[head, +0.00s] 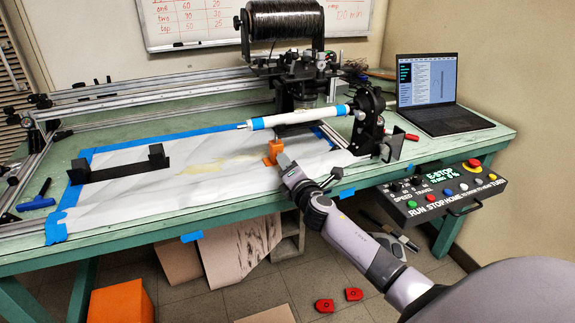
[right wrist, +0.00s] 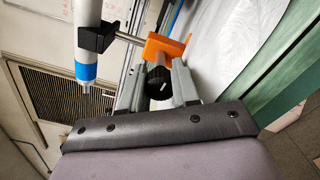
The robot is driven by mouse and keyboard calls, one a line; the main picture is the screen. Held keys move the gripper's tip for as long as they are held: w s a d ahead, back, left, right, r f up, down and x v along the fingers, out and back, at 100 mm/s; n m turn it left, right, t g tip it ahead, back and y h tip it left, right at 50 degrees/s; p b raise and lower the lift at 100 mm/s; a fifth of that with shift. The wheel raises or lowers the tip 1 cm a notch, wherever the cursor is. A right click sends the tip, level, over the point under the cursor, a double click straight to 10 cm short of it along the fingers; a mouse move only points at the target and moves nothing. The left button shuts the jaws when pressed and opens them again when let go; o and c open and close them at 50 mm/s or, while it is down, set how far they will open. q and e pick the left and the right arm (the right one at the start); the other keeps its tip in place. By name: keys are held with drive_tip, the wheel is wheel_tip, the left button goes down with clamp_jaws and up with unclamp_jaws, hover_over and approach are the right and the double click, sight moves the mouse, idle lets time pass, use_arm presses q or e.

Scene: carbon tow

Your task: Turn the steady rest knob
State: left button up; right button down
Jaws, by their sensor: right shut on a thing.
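The steady rest is an orange block (head: 271,151) standing on the white-covered table under the white tube (head: 298,117). In the right wrist view the orange block (right wrist: 163,47) carries a metal rod and a black cradle (right wrist: 92,40) beside the tube (right wrist: 88,25). The black knob (right wrist: 160,91) with a white mark sits on the near side of the block. My right gripper (right wrist: 158,86) is shut on the knob, one grey finger on each side; in the head view it (head: 285,164) reaches the block from the front right. My left gripper is out of view.
A black chuck stand (head: 370,122) holds the tube's right end. A control box with buttons (head: 444,190) hangs at the table's front right, and a laptop (head: 428,90) sits behind it. A black bracket (head: 118,167) stands at left. The sheet between bracket and steady rest is clear.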

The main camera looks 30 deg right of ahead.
drive_tip(key=shift+n, duration=0.4)
drive_tip(key=c, duration=0.8)
unclamp_jaws()
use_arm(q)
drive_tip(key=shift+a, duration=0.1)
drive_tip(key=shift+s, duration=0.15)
use_arm(e)
drive_tip(key=shift+s+f, duration=0.15)
drive_tip(key=shift+f, duration=0.05)
